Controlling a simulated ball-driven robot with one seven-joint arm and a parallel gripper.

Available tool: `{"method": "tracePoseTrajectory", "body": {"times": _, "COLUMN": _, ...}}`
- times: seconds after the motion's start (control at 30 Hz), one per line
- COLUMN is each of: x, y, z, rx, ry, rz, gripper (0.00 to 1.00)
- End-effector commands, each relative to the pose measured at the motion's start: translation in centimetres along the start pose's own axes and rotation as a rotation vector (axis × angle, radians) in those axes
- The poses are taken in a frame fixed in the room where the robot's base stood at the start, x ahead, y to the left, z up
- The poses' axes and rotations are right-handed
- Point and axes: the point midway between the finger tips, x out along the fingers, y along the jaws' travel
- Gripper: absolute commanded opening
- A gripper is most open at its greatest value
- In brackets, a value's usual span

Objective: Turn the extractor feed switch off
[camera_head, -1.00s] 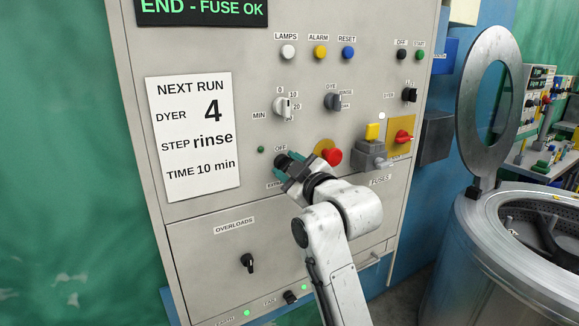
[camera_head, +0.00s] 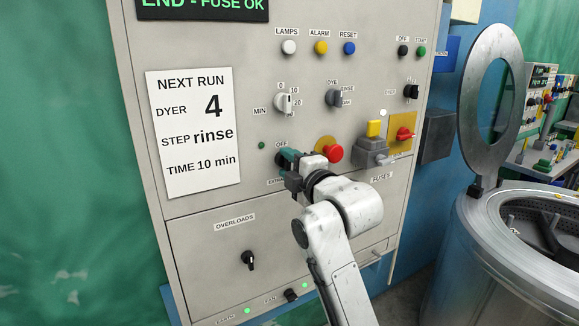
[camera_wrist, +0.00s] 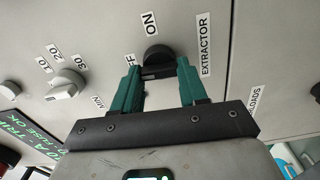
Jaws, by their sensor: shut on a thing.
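The extractor switch is a black rotary knob (camera_wrist: 157,54) on the grey panel, with an ON label (camera_wrist: 150,24) and an EXTRACTOR label (camera_wrist: 204,45) beside it in the wrist view. The OFF label (camera_head: 281,145) shows in the head view and is partly covered by a finger in the wrist view. My gripper (camera_wrist: 159,66) has its teal fingers on either side of the knob and is shut on it. In the head view my gripper (camera_head: 284,160) hides most of the knob. The knob's exact pointing direction is hard to tell.
A red mushroom button (camera_head: 333,153) sits close right of my gripper, with a grey fuse switch (camera_head: 371,152) beyond it. The timer dial (camera_head: 284,103) is above, and the overloads knob (camera_head: 248,260) below. A metal drum (camera_head: 500,250) stands at the right.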

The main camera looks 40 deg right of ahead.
Motion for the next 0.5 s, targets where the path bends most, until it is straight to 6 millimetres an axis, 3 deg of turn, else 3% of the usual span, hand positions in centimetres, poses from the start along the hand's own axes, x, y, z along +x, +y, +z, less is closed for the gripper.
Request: {"method": "tracePoseTrajectory", "body": {"times": 0.5, "x": 0.03, "y": -0.12, "z": -0.12, "rx": -0.074, "ry": 0.002, "rz": -0.002, "gripper": 0.12}}
